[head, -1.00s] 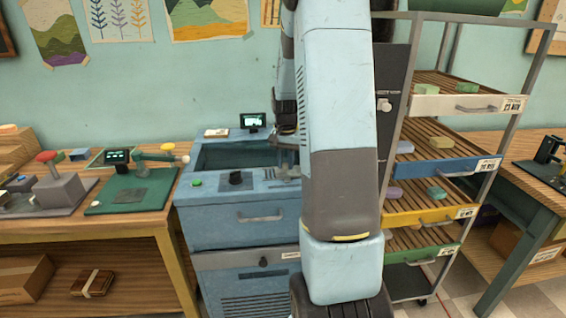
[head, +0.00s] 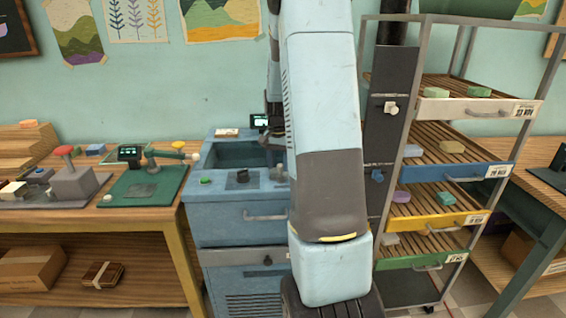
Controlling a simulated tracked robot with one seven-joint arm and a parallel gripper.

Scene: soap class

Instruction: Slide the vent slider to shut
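A dark upright panel (head: 386,135) on the left side of the rack carries a white knob (head: 391,107) high up and a blue knob (head: 377,176) lower down. The blue cabinet (head: 235,229) has a grey strip with a small dark knob (head: 267,260) above a slotted grille (head: 250,305). I cannot tell for sure which knob is the vent slider. My gripper (head: 274,155) is small and partly hidden behind my arm, over the right of the cabinet top and apart from these knobs. Its fingers are too unclear to tell open from shut.
The rack has white (head: 475,108), blue (head: 440,173), yellow (head: 435,221) and green (head: 425,261) fronted shelves with soap bars. A wooden bench (head: 110,222) with tools stands left, another table (head: 545,200) right. My arm covers the gap between cabinet and rack.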

